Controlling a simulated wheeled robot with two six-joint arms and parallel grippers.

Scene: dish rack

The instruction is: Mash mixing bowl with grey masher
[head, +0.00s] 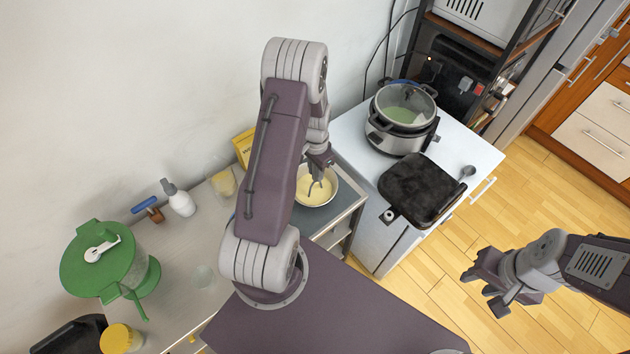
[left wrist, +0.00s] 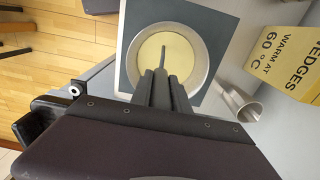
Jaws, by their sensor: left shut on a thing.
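The mixing bowl (head: 329,197) is a metal bowl with pale yellow contents. It sits on a grey surface beside the wall counter, and its round rim also shows in the left wrist view (left wrist: 205,67). My left gripper (head: 320,178) is over the bowl and shut on the grey masher (head: 317,190). A thin grey part of the masher points at the yellow contents in the left wrist view (left wrist: 162,58). Its lower end is hard to make out, so I cannot tell whether it touches them. My right gripper (head: 490,283) is open and empty above the floor at the right.
A yellow box (head: 243,147) stands behind my left arm. A pot (head: 402,119) and a black grill (head: 421,190) are on the white cabinet to the right. A green-lidded container (head: 98,259), a spray bottle (head: 178,198) and a yellow-lidded jar (head: 121,339) stand on the left counter.

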